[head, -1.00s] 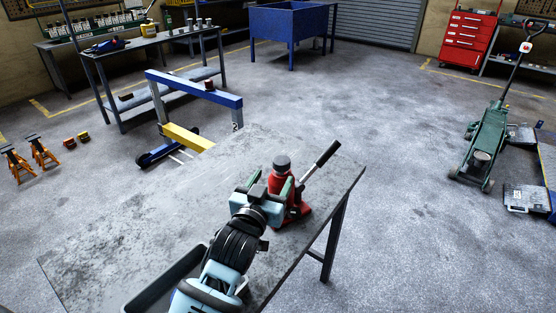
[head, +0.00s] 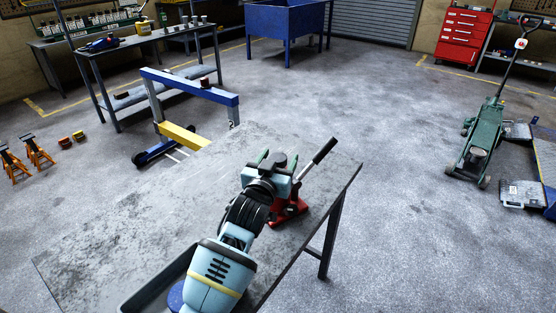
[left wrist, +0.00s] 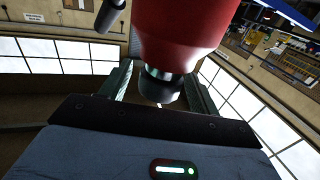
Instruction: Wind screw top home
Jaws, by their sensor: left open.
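A red bottle jack (head: 290,207) stands upright on the grey table, with its black lever angled up to the right. Its dark round screw top (head: 280,158) is partly hidden by my left gripper (head: 278,160). In the left wrist view, the red jack body (left wrist: 180,30) fills the top and the dark screw top (left wrist: 160,88) hangs below it in this tilted picture. My left gripper's green fingers (left wrist: 160,82) are open, one on each side of the screw top. Gaps seem to show beside it; I cannot tell whether either finger touches. My right gripper is not in view.
The grey table (head: 110,240) is mostly bare, with a dark tray (head: 150,285) at its near edge. A blue and yellow frame (head: 190,85) stands behind it. A green trolley jack (head: 478,150) is on the floor at right, with open floor between.

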